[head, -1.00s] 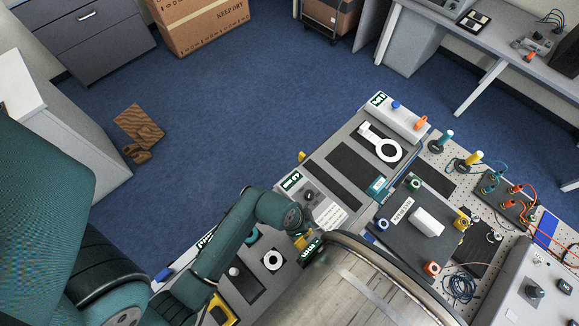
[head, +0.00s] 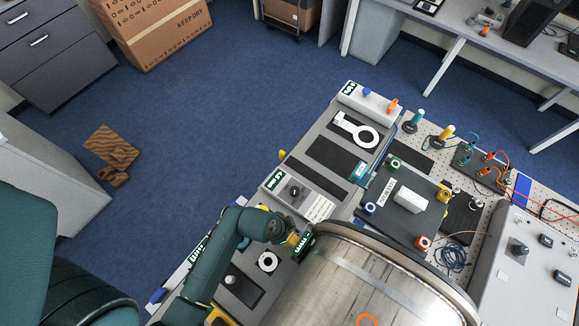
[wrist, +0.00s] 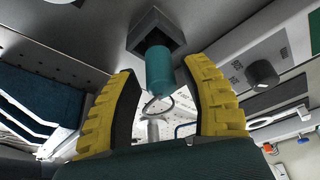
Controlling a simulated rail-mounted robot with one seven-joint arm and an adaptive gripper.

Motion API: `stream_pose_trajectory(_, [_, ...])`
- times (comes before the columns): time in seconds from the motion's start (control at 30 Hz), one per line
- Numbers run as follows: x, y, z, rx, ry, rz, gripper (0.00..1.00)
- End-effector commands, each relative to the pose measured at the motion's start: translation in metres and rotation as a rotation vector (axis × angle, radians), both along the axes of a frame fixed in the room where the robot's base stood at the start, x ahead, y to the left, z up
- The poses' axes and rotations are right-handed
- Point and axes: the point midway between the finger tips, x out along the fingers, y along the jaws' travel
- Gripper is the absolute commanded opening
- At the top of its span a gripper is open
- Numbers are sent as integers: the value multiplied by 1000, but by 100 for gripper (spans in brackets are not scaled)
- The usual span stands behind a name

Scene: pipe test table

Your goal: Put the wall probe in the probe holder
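In the wrist view, a teal cylinder (wrist: 159,72), probably the wall probe, projects from a dark square block (wrist: 155,33). A thin loop, perhaps its cable, shows at its lower end. The yellow fingers of my gripper (wrist: 162,72) are spread on either side of the cylinder, with a gap on both sides; the gripper is open. In the head view, my gripper (head: 293,239) is low beside the left rim of the metal pipe (head: 375,275), and the teal cylinder cannot be made out there. I cannot tell which part is the probe holder.
A knob box (head: 293,189) stands just beyond my gripper. A white ring tool (head: 357,131) lies farther back. Teal (head: 417,117) and yellow (head: 446,131) cabled plugs stand on the perforated board. The blue floor (head: 220,110) left of the table is mostly clear.

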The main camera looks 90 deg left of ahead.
Motion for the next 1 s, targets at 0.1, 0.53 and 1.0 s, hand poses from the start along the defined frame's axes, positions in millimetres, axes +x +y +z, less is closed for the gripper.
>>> stream_pose_trajectory(0.1, [0, 0, 0, 0, 0, 0, 45])
stream_pose_trajectory(0.53, [-19, -8, 60, 2, 0, 5, 45])
stream_pose_trajectory(1.0, [-37, -18, 116, -1, 0, 0, 45])
